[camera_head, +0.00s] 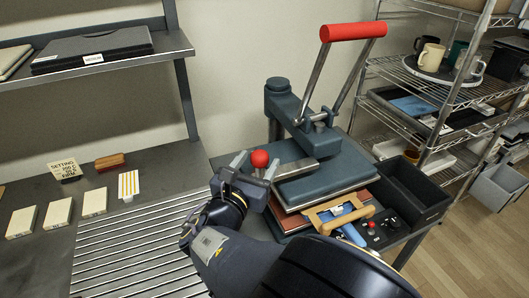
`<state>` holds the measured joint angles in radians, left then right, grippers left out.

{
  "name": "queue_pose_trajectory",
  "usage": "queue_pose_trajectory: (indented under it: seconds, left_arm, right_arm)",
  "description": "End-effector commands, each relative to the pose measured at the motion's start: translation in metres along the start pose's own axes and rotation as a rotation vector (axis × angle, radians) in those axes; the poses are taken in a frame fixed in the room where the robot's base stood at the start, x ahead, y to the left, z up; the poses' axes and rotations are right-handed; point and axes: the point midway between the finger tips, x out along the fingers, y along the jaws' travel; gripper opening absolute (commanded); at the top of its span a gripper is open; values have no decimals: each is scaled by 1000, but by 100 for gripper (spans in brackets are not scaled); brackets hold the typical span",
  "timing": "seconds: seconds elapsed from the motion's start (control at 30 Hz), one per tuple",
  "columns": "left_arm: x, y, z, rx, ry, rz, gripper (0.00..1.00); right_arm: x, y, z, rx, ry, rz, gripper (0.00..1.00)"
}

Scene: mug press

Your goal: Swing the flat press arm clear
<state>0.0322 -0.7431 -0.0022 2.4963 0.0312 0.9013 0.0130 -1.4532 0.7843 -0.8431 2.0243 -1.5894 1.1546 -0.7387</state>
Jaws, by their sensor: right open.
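The flat press (277,105) stands on the bench in the middle of the view, a dark blue-grey frame with a long red handle bar (352,31) raised at the top. Its swing arm (297,168) reaches left and ends near a red ball knob (260,158). Its upper plate (325,184) lies over a reddish-brown layer. My right gripper (255,166) is open, with a finger on each side of the knob; I cannot tell whether they touch it. My right arm hides the press's lower front. My left gripper is not in view.
A wooden-handled tool (337,214) and a control panel (378,228) sit in front of the press. A black bin (410,192) is at its right. Pale blocks (57,215) lie at left beside a slatted rack (140,250). A wire shelf (440,95) with mugs stands right.

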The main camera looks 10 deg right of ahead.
Motion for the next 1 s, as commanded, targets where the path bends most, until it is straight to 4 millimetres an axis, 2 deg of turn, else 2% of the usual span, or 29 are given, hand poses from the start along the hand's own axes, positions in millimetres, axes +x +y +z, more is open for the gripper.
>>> queue_pose_trajectory:
  seconds: [0.1,0.23,0.57,0.67,1.0]
  left_arm:
    - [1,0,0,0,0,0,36]
    - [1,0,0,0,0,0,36]
    - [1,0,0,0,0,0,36]
    - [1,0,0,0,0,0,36]
    - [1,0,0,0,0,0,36]
  right_arm:
    - [19,0,0,0,1,-3,59]
    - [31,0,0,2,2,-1,59]
    - [37,0,0,2,2,0,59]
    - [37,0,0,2,2,0,49]
    - [36,0,0,2,2,0,4]
